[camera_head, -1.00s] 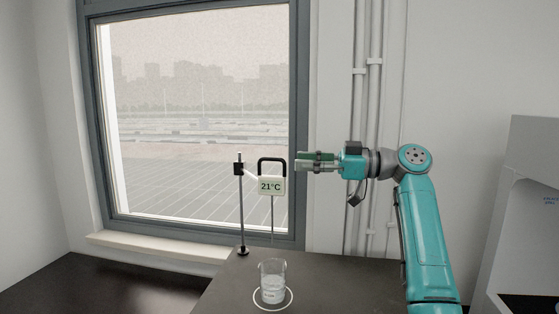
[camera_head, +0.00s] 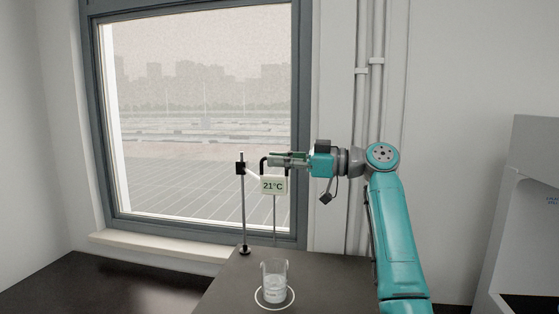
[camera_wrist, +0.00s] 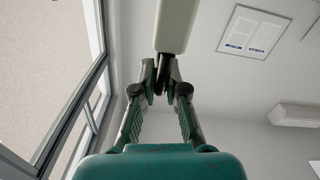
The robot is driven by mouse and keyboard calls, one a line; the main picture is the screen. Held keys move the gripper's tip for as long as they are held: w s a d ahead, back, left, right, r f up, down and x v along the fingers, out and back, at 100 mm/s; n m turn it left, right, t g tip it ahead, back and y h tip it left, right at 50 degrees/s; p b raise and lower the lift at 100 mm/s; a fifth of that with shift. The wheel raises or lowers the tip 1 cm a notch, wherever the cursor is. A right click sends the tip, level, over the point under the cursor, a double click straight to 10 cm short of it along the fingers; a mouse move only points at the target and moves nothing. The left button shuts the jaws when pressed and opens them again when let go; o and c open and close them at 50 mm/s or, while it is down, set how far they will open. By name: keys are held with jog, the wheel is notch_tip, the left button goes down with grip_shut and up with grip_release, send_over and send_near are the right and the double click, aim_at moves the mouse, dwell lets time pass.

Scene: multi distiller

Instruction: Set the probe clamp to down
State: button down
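The probe clamp is a small white box (camera_head: 273,185) reading 21°C, with a black loop handle (camera_head: 264,167) on top. It is held by an arm from a black collar (camera_head: 240,168) on an upright rod (camera_head: 243,210). A thin probe (camera_head: 274,220) hangs from it above a glass beaker (camera_head: 274,280) of clear liquid; the tip is hard to make out. My gripper (camera_head: 272,159) is at the handle, covering its top. In the wrist view the handle (camera_wrist: 160,78) lies between my fingertips, with the box (camera_wrist: 172,25) beyond. Whether the fingers press on it is unclear.
The beaker stands inside a white ring (camera_head: 264,304) on the dark bench (camera_head: 335,275). A window (camera_head: 200,110) is behind the stand. Wall pipes (camera_head: 368,110) rise behind my arm. A white cabinet (camera_head: 525,170) stands at the right.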

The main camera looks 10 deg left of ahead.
notch_tip(320, 180, down, 14)
jog(key=shift+r, duration=0.2)
dwell(0.4)
jog(key=c, duration=1.3)
grip_release()
jog(key=shift+w+d+f, duration=0.1)
jog(key=shift+o, duration=0.3)
jog(key=d, duration=1.2)
jog(key=shift+s, duration=0.25)
